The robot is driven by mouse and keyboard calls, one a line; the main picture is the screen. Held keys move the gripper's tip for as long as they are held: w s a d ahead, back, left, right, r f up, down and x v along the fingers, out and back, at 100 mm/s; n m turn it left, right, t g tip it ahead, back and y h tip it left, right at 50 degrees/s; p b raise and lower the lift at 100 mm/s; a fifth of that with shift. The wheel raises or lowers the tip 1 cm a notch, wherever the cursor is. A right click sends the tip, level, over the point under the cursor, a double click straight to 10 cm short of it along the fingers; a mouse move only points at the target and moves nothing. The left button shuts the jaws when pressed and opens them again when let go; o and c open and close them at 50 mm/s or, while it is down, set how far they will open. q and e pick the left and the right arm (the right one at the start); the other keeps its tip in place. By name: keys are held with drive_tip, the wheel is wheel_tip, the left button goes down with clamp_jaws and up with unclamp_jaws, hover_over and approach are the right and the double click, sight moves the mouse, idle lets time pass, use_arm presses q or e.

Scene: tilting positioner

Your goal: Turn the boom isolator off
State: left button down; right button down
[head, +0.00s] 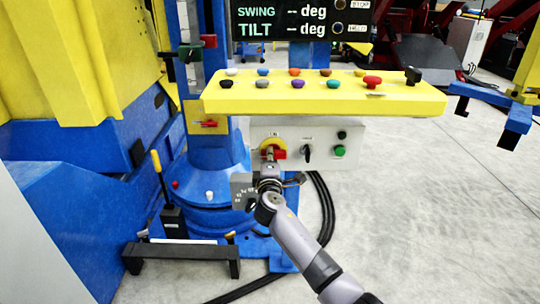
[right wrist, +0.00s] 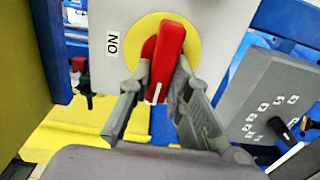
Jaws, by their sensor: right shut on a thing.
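The boom isolator is a red handle on a yellow round plate (head: 264,144), fixed to a light grey panel under the yellow console. In the right wrist view the red handle (right wrist: 170,48) stands in front of the yellow plate (right wrist: 193,48). It runs nearly up and down there, slightly tilted, with the ON label (right wrist: 113,42) off to its left. My right gripper (head: 270,158) is at the handle, its fingers (right wrist: 160,80) on either side and shut on it. The fingers and wrist hide part of the handle in the head view. My left gripper is not in view.
The yellow console (head: 430,100) with several coloured buttons overhangs the panel. A black selector (head: 307,151) and a green button (head: 339,151) sit right of the isolator. A grey box (head: 241,188) is at lower left. Black cables (head: 326,215) run to the floor. Right-hand floor is clear.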

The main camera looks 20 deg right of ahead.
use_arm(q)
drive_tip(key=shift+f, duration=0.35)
use_arm(e)
drive_tip(key=c, duration=1.5)
unclamp_jaws()
drive_tip(key=v, duration=1.2)
